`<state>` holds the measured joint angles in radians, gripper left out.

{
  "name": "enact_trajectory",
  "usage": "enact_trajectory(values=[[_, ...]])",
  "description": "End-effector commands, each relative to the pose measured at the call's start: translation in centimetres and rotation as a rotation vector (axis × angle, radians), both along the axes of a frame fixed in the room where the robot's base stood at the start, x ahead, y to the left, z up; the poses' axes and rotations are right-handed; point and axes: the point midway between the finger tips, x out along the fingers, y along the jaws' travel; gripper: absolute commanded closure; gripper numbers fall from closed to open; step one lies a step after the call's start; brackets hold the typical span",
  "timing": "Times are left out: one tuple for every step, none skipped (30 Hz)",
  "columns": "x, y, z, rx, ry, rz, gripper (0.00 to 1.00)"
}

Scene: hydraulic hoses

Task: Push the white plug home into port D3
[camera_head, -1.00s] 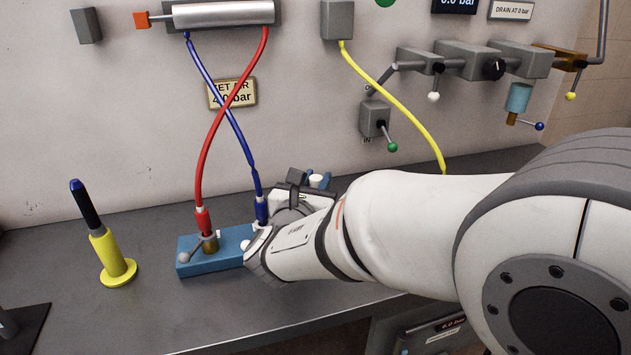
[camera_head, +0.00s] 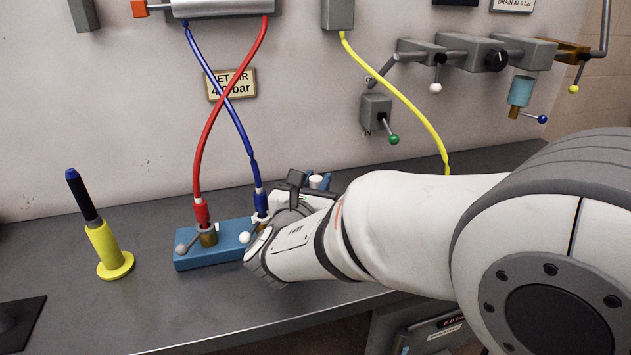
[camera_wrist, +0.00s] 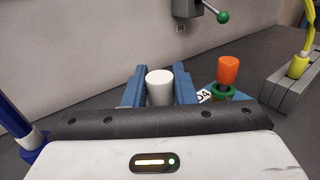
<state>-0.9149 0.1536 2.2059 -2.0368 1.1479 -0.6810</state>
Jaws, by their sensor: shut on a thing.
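The white plug (camera_wrist: 160,88) stands upright between the two blue fingers of my gripper (camera_wrist: 159,80) in the wrist view. My gripper is shut on it. In the head view, the top of the white plug (camera_head: 316,178) shows beyond my wrist, beside the blue fingertips. Port D3 is hidden under the plug and my gripper, so I cannot tell how deep the plug sits. Just right of the fingers, an orange plug (camera_wrist: 228,70) stands in a green ring, near a label that seems to read D4.
A blue block (camera_head: 190,258) with red (camera_head: 201,165) and blue (camera_head: 232,125) hoses lies left of my wrist. A yellow hose (camera_head: 408,100) hangs behind my arm. A grey block (camera_wrist: 285,90) stands at the right.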

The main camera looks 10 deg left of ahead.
Motion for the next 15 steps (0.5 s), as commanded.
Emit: enact_trajectory(values=[[0.0,0.0,-0.3,0.000,0.000,0.000,0.98],[0.0,0.0,-0.3,0.000,0.000,0.000,0.98],[0.0,0.0,-0.4,0.000,0.000,0.000,0.98],[0.0,0.0,-0.5,0.000,0.000,0.000,0.98],[0.0,0.0,-0.6,0.000,0.000,0.000,0.98],[0.0,0.0,-0.7,0.000,0.000,0.000,0.98],[0.0,0.0,-0.8,0.000,0.000,0.000,0.98],[0.0,0.0,-0.8,0.000,0.000,0.000,0.98],[0.0,0.0,-0.9,0.000,0.000,0.000,0.98],[0.0,0.0,-1.0,0.000,0.000,0.000,0.98],[0.0,0.0,-1.1,0.000,0.000,0.000,0.98],[0.0,0.0,-1.2,0.000,0.000,0.000,0.98],[0.0,0.0,-1.3,0.000,0.000,0.000,0.98],[0.0,0.0,-1.3,0.000,0.000,0.000,0.98],[0.0,0.0,-1.4,0.000,0.000,0.000,0.98]])
